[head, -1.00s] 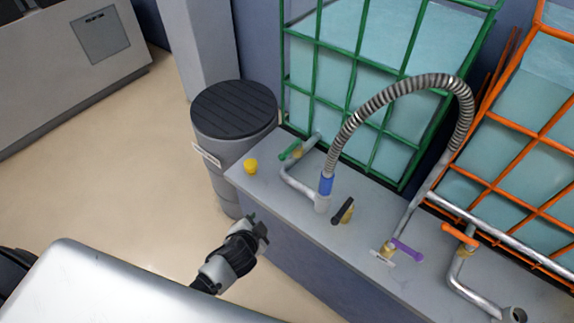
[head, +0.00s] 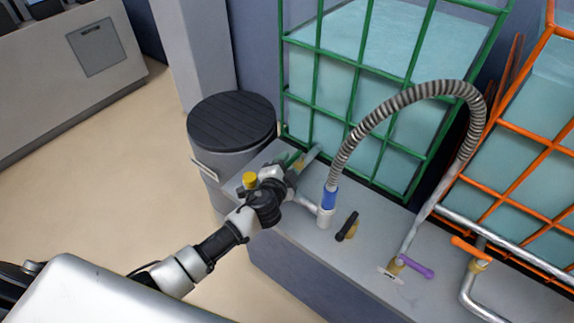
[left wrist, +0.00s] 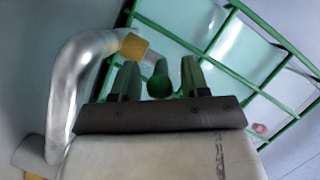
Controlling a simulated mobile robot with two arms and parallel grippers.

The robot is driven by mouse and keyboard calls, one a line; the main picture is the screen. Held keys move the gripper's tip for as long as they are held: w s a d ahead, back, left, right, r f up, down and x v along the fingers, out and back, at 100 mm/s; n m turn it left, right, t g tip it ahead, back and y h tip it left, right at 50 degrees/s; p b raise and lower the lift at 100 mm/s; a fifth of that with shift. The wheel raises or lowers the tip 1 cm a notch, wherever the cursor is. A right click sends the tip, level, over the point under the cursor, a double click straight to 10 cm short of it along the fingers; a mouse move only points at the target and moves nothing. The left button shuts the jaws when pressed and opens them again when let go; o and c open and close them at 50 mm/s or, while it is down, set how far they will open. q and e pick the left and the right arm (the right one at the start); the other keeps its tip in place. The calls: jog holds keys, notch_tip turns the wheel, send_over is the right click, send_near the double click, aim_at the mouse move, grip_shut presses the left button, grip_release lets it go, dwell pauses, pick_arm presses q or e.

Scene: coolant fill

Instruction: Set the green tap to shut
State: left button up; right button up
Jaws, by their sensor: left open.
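The green tap handle (head: 291,159) is at the left end of the grey counter, mostly hidden by my left gripper (head: 291,172) in the head view. In the left wrist view the green handle (left wrist: 160,80) points toward me, between the two fingers of my left gripper (left wrist: 160,82). The fingers are open, with a gap visible on each side of the handle. The tap's brass body (left wrist: 135,46) sits by the bent silver pipe (left wrist: 67,92). My right gripper is not in view.
A yellow knob (head: 249,180) stands beside my left wrist. A blue-collared hose (head: 330,197), a black tap (head: 348,226), a purple tap (head: 416,267) and an orange tap (head: 470,249) are to the right. The green cage (head: 366,40) rises behind; a black-lidded drum (head: 232,120) stands left.

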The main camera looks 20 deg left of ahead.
pick_arm(q)
jog(key=shift+w+f, duration=0.1)
jog(key=shift+w, duration=0.35)
grip_shut()
